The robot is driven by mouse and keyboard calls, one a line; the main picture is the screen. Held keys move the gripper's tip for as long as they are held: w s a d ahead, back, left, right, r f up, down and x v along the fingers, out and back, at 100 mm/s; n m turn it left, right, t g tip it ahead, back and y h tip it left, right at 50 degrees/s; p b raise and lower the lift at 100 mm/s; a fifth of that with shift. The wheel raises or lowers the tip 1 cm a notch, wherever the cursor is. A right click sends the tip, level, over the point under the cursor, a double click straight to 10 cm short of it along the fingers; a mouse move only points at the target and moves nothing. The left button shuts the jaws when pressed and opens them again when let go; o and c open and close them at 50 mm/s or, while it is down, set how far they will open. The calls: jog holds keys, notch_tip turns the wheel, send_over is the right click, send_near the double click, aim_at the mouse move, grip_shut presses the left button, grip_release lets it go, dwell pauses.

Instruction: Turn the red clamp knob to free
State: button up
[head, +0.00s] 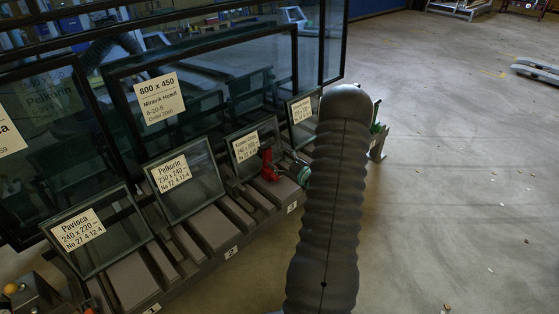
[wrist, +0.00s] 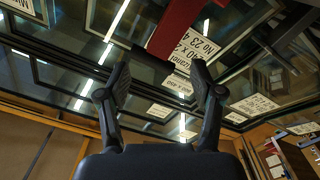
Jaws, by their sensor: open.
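The red clamp knob (head: 268,166) stands at the frame rail beside the third small glass pane in the head view. A red part, probably the same knob, shows large and cut off at the top of the wrist view (wrist: 178,26). My gripper (wrist: 160,82) is open, with its two dark fingers apart and nothing seen between them. The red part lies above the fingertips in that picture, and I cannot tell how far off it is. In the head view my grey arm hides most of what is behind it, and the fingers cannot be made out clearly.
Several small labelled glass panes lean along the rail, among them the Pelkorin pane (head: 185,180) and the Pavioca pane (head: 95,230). A large framed pane (head: 220,80) stands behind them. Open concrete floor (head: 460,180) lies to the right.

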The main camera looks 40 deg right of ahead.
jog(key=m+p, duration=0.3)
jog(key=m, duration=0.3)
send_near(277, 177)
jog(key=w, duration=0.9)
jog(key=shift+a+f, duration=0.1)
jog(key=shift+a, duration=0.2)
jog(key=c, duration=1.1)
